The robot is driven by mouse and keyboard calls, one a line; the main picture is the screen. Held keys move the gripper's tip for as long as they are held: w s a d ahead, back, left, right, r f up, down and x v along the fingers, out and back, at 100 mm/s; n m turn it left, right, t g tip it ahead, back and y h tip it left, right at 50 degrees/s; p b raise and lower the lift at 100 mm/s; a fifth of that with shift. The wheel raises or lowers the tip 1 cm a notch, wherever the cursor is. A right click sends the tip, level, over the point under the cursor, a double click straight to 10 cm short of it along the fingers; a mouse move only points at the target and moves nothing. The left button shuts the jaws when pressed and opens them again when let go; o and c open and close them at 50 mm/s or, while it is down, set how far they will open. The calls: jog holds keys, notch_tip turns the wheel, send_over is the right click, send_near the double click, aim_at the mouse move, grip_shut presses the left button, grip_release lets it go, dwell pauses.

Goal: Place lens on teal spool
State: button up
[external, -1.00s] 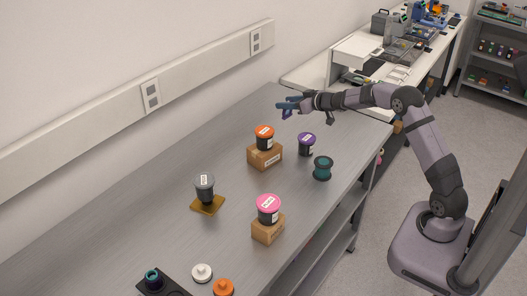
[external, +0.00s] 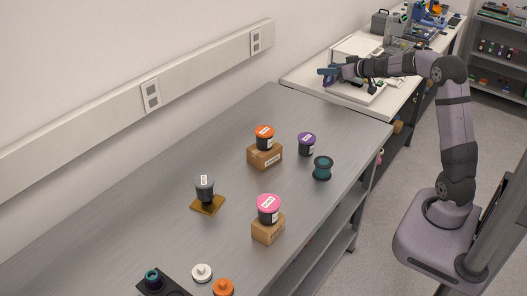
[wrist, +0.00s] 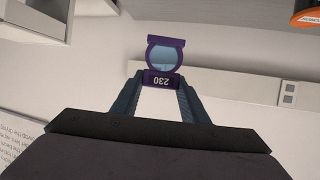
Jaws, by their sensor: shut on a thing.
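My gripper (external: 325,77) is raised over the far end of the grey bench in the external view. The lens is too small to make out clearly in the external view.
An orange-lidded jar (external: 265,138) and a pink-lidded jar (external: 268,209) stand on cardboard boxes. A grey jar (external: 204,188) is on a brown plate. The bench (external: 300,105) is clear at its far end.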

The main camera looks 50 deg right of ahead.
jog(key=s+a+f+n+y, duration=0.1)
jog(key=s+a+f+y, duration=0.15)
jog(key=s+a, duration=0.3)
jog(key=n+y, duration=0.6)
send_over(324, 162)
jog(key=shift+f, duration=2.65)
jog(key=shift+f+p, duration=0.4)
jog(key=shift+f, duration=2.55)
jog(key=shift+f+g, duration=0.15)
jog(key=shift+g, duration=0.15)
jog(key=shift+w+f, duration=0.1)
jog(key=shift+f, duration=1.85)
jog(key=shift+f, duration=0.1)
